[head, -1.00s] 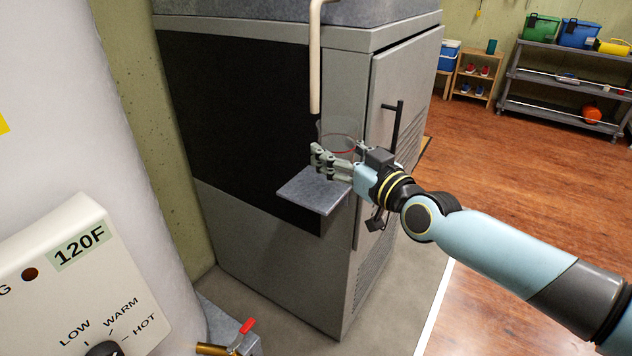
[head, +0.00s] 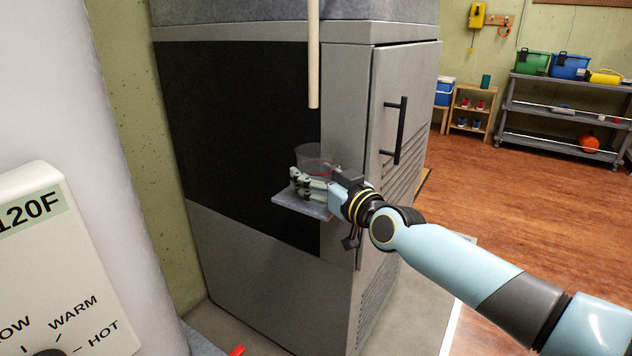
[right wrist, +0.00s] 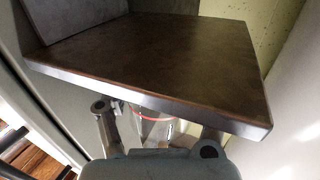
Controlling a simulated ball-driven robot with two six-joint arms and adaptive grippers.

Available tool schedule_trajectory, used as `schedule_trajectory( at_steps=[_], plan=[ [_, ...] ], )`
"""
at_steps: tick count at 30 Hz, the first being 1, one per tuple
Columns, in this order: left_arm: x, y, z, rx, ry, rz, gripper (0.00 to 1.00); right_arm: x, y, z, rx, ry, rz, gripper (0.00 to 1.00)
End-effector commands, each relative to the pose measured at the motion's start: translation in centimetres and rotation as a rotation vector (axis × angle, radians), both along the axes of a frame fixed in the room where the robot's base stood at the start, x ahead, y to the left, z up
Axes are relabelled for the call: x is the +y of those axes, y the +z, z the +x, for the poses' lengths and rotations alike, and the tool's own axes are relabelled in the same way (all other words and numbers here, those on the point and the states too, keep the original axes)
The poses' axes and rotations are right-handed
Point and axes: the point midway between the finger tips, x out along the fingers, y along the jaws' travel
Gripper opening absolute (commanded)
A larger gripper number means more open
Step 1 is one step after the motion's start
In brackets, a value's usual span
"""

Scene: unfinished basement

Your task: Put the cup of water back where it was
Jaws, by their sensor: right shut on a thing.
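A clear cup (head: 314,158) with a red line around it is at the small grey shelf (head: 300,206) on the front of the tall grey cabinet. My right gripper (head: 316,180) is shut on the cup from the right. The cup looks upright, over the shelf or on it; I cannot tell whether its base touches. In the right wrist view, the cup (right wrist: 152,125) shows between my fingers, partly hidden by the shelf's edge (right wrist: 150,98). The water level is hard to make out. My left gripper is not in view.
A pale pipe (head: 313,60) hangs above the cup. The cabinet's door handle (head: 393,130) is to the right, behind my arm. A white tank with a dial box (head: 55,270) stands at the left. Wooden floor (head: 510,215) lies open at the right.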

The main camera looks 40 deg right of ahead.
Motion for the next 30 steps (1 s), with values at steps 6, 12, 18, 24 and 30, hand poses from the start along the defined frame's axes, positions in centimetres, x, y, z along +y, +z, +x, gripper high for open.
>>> schedule_trajectory(
  at_steps=[6,12,18,24,30],
  plan=[
    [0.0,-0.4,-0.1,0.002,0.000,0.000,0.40,0.0,-0.4,0.0,0.000,0.000,0.000,0.24],
    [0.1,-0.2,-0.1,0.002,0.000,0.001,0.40,0.0,-0.2,0.0,0.000,0.000,0.000,0.76],
    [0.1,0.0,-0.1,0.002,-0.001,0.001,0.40,0.0,0.0,0.0,-0.001,0.000,0.000,0.76],
    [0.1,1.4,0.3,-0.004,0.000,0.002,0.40,0.0,0.3,-2.6,0.003,0.001,-0.002,0.76],
    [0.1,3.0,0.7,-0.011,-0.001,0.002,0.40,0.1,0.4,-7.3,0.003,0.001,-0.002,0.76]
  ],
)
